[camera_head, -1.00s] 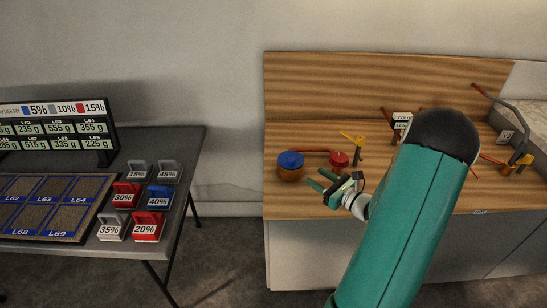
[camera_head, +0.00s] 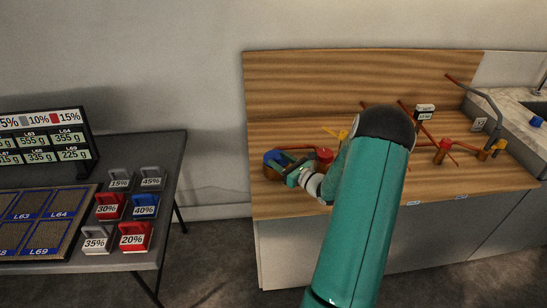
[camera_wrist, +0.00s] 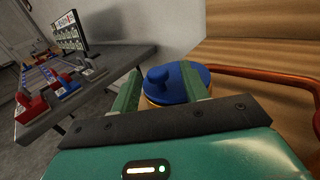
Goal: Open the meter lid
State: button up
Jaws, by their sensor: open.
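The meter is a round brass-coloured body with a blue lid (camera_wrist: 172,86) on top, at the left end of the wooden counter. The lid has a raised blue knob and looks shut. In the head view the blue lid (camera_head: 271,156) is partly hidden by my gripper (camera_head: 281,166). In the wrist view my gripper (camera_wrist: 163,85) is open, with one green finger on each side of the lid. I cannot tell whether the fingers touch it. The front of the meter's body is mostly hidden by the gripper's palm.
A copper pipe (camera_wrist: 275,75) runs right from the meter, past a red fitting (camera_head: 324,154) and a yellow valve handle (camera_head: 336,132). The wooden backboard (camera_head: 350,85) stands behind. A grey table (camera_head: 167,160) with coloured weights is on the left, across a gap.

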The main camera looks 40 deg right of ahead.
jog(key=shift+w+a, duration=0.15)
jog(key=shift+w, duration=0.7)
jog(key=shift+w+a, duration=0.1)
jog(key=shift+w, duration=0.7)
grip_shut()
